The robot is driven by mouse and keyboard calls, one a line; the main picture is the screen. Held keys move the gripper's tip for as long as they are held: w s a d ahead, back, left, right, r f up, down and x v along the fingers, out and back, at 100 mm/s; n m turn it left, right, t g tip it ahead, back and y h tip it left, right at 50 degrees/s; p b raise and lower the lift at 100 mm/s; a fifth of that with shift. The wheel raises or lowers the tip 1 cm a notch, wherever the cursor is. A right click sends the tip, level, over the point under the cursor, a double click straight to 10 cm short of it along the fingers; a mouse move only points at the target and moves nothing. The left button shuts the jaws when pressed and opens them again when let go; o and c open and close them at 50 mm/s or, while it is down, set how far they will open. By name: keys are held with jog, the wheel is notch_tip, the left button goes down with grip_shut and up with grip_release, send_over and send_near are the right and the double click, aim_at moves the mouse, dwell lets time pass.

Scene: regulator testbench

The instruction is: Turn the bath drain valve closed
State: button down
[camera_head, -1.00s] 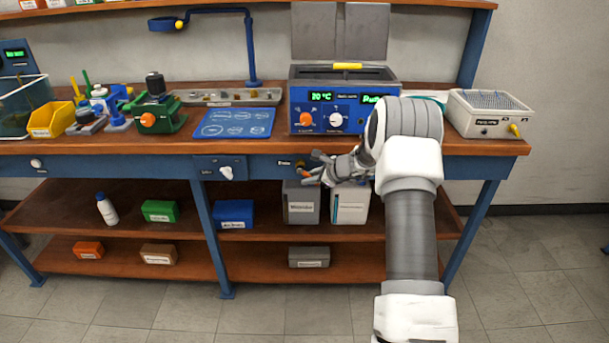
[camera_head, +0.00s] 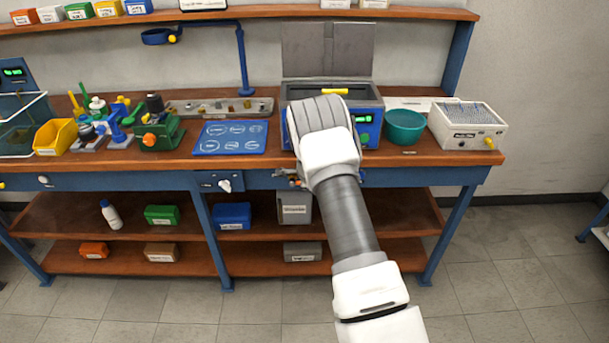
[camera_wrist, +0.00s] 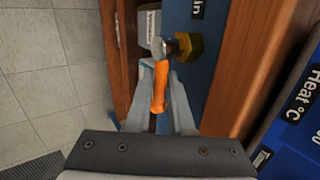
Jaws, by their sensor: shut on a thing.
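The drain valve has an orange lever handle (camera_wrist: 160,88) and a brass body (camera_wrist: 187,47) on the blue front rail of the bench, by a label ending in "in". In the wrist view the lever runs down the picture from the body, between the fingers of my gripper (camera_wrist: 163,80). My gripper is shut on this lever. In the head view my gripper (camera_head: 290,179) is at the bench's front rail below the blue bath (camera_head: 369,128), and my arm covers most of the bath front. The valve is hardly visible there.
A teal bowl (camera_head: 404,127) and a white box (camera_head: 467,126) stand right of the bath. Another rail valve with a white handle (camera_head: 225,185) is to the left. A grey box (camera_head: 294,207) sits on the shelf below. Floor in front is clear.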

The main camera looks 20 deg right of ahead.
jog(key=shift+r+h+p, duration=0.2)
jog(key=shift+h+p, duration=0.4)
jog(key=shift+p, duration=0.6)
jog(key=c, duration=1.1)
grip_release()
jog(key=p+v, duration=0.1)
jog(key=v, duration=1.6)
jog(key=shift+d+r, duration=0.1)
jog(key=shift+r, duration=0.2)
